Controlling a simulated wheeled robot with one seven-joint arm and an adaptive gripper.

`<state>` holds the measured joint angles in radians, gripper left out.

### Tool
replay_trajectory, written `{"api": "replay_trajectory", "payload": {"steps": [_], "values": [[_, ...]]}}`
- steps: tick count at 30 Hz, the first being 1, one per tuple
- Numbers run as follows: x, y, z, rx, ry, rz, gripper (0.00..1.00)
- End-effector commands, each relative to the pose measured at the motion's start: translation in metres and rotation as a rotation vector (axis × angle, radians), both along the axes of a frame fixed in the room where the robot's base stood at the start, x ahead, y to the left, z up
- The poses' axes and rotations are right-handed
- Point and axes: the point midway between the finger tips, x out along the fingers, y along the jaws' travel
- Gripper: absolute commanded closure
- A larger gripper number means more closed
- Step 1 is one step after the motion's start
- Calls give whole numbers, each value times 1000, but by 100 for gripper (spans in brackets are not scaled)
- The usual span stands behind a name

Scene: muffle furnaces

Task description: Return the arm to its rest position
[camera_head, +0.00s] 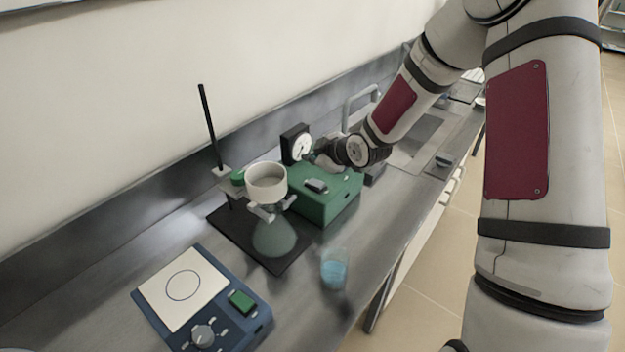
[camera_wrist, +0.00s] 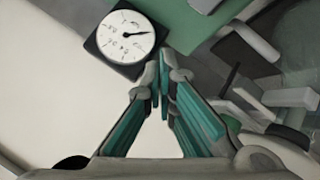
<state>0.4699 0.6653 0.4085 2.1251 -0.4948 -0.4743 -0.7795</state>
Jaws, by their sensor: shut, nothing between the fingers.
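My arm reaches in from the upper right in the head view. My gripper (camera_head: 318,160) is over the bench, beside the dial gauge and above the back of the green box. In the wrist view my gripper (camera_wrist: 160,75) is shut and empty, its two fingertips together just below the gauge. The dial gauge (camera_head: 299,145) has a white face in a black square frame; it also shows in the wrist view (camera_wrist: 126,36). I cannot tell whether the fingertips touch it. The green box (camera_head: 331,201) has a grey switch on top.
A stand with a black base (camera_head: 227,236) holds a white funnel (camera_head: 266,184) over a flask (camera_head: 273,236). A beaker of blue liquid (camera_head: 334,268) stands near the bench's front edge. A blue hotplate stirrer (camera_head: 226,329) is at front left. A sink and tap (camera_head: 361,92) lie behind.

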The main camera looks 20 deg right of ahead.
Motion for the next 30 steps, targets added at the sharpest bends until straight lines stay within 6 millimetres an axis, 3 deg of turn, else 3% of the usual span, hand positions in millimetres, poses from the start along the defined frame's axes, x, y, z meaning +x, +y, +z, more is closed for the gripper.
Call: {"api": "replay_trajectory", "payload": {"steps": [17,23,30], "values": [[-2,-1,8,-7,8,-6,100],[-23,-9,46,-50,76,-81,100],[-76,-24,112,-72,183,-269,100]]}}
